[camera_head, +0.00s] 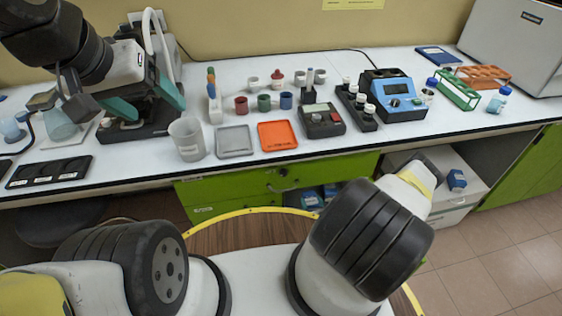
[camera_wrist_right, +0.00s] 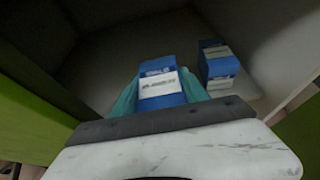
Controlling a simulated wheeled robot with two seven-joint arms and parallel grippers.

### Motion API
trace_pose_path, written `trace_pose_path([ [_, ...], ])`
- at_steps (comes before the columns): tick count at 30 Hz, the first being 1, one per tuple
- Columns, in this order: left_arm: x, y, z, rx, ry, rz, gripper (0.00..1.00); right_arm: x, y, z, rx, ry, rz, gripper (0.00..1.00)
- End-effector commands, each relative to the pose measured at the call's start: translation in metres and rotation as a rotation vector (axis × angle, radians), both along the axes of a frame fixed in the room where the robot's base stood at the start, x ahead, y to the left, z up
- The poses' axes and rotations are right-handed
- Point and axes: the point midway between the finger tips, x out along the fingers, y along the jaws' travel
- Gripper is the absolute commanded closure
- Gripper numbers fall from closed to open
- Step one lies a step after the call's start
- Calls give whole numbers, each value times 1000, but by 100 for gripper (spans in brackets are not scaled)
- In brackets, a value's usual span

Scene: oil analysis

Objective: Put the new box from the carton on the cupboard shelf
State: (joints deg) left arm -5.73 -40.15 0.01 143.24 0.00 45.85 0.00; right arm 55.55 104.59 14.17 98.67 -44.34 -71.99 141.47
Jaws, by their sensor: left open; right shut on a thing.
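In the right wrist view my right gripper (camera_wrist_right: 160,92) has its teal fingers on either side of a blue box (camera_wrist_right: 161,84) with a white label, shut on it. In the head view this gripper and its box are hidden behind my right arm. Another blue box (camera_wrist_right: 218,66) stands to the right on the pale cupboard shelf (camera_wrist_right: 262,88); a blue box also shows on the white surface under the counter in the head view (camera_head: 456,180). More blue boxes (camera_head: 312,200) show low below the green drawer; their container is unclear. My left gripper (camera_head: 143,100) is open and empty above the counter.
The counter (camera_head: 350,150) carries a beaker (camera_head: 187,138), grey tray (camera_head: 234,141), orange tray (camera_head: 277,135), small cups, instruments and racks. Green drawer front (camera_head: 280,178) and grey cupboard walls bound the space under it. Pale surface between the two boxes looks clear.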

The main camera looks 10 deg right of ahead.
Motion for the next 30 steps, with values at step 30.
trace_pose_path([
  [30,0,0,0,0,1,0,26,94,53,-45,0,-2,-1,100],
])
